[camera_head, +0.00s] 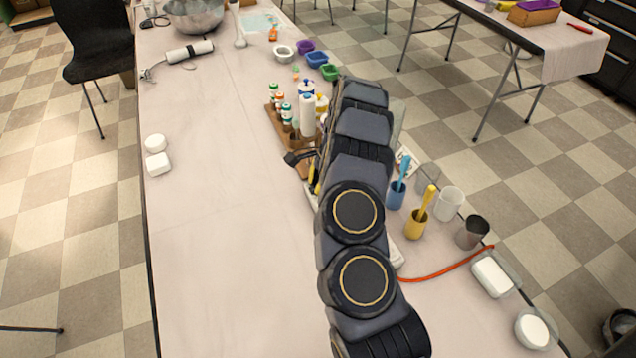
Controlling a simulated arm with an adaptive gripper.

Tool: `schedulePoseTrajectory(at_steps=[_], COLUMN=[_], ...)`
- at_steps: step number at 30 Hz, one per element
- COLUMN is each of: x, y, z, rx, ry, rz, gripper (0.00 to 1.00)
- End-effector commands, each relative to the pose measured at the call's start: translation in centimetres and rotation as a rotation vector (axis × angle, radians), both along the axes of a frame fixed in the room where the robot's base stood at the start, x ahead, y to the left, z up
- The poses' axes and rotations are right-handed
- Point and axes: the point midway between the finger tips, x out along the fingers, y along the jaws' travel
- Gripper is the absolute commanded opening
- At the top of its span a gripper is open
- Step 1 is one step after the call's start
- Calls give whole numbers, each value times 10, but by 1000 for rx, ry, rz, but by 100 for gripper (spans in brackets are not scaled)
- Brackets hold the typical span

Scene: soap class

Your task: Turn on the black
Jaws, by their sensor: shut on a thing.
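My arm reaches up the middle of the view over the table (235,240) and hides most of what lies under it. My gripper is hidden behind the arm links, so its jaws and anything in them do not show. A small dark part (293,158) sticks out left of the arm; I cannot tell what it belongs to. A pale, long device (398,248) lies partly under the arm, with an orange cord (445,268) running right from it. I cannot make out a black switch or button on it.
A brown rack (275,120) of bottles stands left of the arm. Blue (396,194) and yellow (416,223) cups with tools, a clear cup (450,203) and a grey cup (472,232) stand right. White soaps (157,163) lie far left. The left table area is clear.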

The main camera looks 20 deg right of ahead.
Motion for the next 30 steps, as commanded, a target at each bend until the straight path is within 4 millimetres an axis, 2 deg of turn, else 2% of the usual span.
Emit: schedulePoseTrajectory(at_steps=[6,16,17,18,19,30], x=[-2,-2,-2,-2,-2,-1], y=[4,3,3,3,3,2], z=[-3,-4,-4,-3,-3,1], rx=[-120,-132,-132,-132,-132,-132], ry=[4,5,5,4,4,0], rz=[7,5,5,4,4,2], gripper=[0,0,25,42,52,52])
